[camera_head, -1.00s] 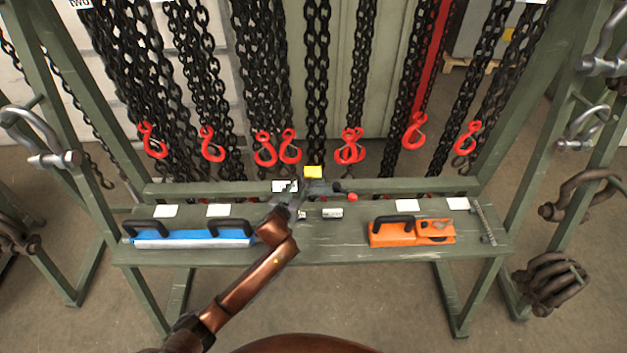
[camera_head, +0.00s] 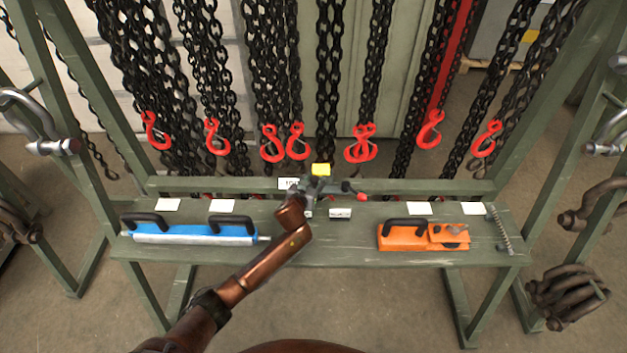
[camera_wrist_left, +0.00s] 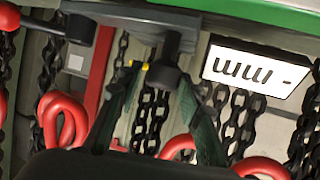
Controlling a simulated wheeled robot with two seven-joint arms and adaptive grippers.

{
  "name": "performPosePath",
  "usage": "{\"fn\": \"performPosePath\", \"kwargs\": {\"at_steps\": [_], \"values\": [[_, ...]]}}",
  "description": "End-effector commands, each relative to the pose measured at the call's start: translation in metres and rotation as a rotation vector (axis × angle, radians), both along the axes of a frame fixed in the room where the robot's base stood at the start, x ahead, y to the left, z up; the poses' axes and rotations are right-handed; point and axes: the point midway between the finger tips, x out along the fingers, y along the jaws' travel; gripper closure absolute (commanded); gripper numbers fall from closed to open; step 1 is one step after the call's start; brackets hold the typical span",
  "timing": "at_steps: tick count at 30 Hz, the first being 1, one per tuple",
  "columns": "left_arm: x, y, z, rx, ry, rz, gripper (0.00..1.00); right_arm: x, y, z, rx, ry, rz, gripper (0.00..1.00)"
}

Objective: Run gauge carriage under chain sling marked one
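The gauge carriage (camera_head: 322,187), grey with a yellow top and a red-knobbed lever, sits on the rack's green rail near the middle. Contact with the stem cannot be told. Several black chain slings (camera_head: 327,95) hang behind, many with red hooks (camera_head: 297,142). No label reading one is legible. My right gripper is out of view.
A white plate (camera_wrist_left: 257,72) is beside the carriage. Shackles (camera_head: 50,140) hang on both sides.

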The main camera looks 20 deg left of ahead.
Motion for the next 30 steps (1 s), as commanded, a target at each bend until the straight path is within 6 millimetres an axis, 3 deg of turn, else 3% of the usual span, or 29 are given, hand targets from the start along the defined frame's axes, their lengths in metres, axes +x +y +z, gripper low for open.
{"fn": "performPosePath", "kwargs": {"at_steps": [5, 20, 30], "values": [[-0.0005, 0.0014, 0.0003, -0.001, 0.0, 0.001, 0.67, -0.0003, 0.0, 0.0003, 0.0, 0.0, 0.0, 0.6], [-0.001, 0.0022, 0.0, 0.0, 0.0, 0.002, 1.0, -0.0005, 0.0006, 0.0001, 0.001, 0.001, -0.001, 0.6], [-0.0011, 0.0044, -0.0002, 0.0, 0.0, 0.003, 1.0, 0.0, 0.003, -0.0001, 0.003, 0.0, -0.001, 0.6]]}}
